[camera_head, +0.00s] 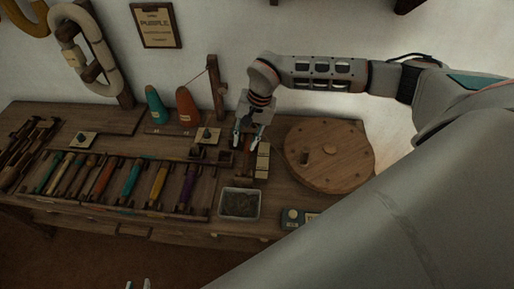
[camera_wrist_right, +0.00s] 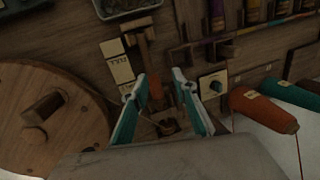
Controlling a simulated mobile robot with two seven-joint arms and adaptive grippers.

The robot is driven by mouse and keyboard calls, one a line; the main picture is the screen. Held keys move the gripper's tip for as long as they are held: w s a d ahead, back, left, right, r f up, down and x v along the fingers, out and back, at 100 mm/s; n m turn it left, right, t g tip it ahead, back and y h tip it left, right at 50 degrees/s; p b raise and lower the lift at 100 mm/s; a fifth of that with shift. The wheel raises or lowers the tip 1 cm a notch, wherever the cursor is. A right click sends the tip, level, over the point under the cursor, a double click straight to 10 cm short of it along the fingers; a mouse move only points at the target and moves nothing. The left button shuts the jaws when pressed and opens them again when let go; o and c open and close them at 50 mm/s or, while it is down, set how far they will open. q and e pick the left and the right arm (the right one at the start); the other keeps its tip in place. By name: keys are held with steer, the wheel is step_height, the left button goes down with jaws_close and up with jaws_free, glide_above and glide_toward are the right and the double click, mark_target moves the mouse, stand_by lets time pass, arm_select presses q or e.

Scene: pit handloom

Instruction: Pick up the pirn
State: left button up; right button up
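Several pirns wound in teal, orange, yellow and purple (camera_head: 188,187) lie side by side in a wooden rack (camera_head: 130,210) on the bench. My right gripper (camera_head: 246,143) is above the bench, right of the rack, fingers pointing down and apart. In the right wrist view, a slim wooden piece with an orange part (camera_wrist_right: 154,88) shows between the open fingers (camera_wrist_right: 158,80); I cannot tell whether they touch it. It looks like a pirn, but its lower end is unclear. My left gripper (camera_head: 138,284) shows only its two separated fingertips at the bottom edge.
A round wooden disc with a peg (camera_head: 330,170) stands right of the right gripper. A grey bin (camera_head: 240,204) is in front. Teal and orange cones (camera_head: 187,105) stand behind, near a wooden post (camera_head: 216,88). Pale labelled blocks (camera_head: 263,160) are close to the gripper.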

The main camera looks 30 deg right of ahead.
mark_target(248, 148)
steer(key=shift+h, duration=0.4)
steer(key=shift+w+d+f+b, duration=0.1)
steer(key=shift+w+d+f, duration=0.25)
steer(key=shift+f, duration=0.85)
steer(key=shift+w+d+f+b, duration=0.15)
steer(key=shift+w+d+f, duration=0.25)
steer(key=shift+f, duration=0.85)
steer(key=shift+w+d+f+b, duration=0.1)
steer(key=shift+w+d+f, duration=0.25)
steer(key=shift+f, duration=0.85)
jaws_close()
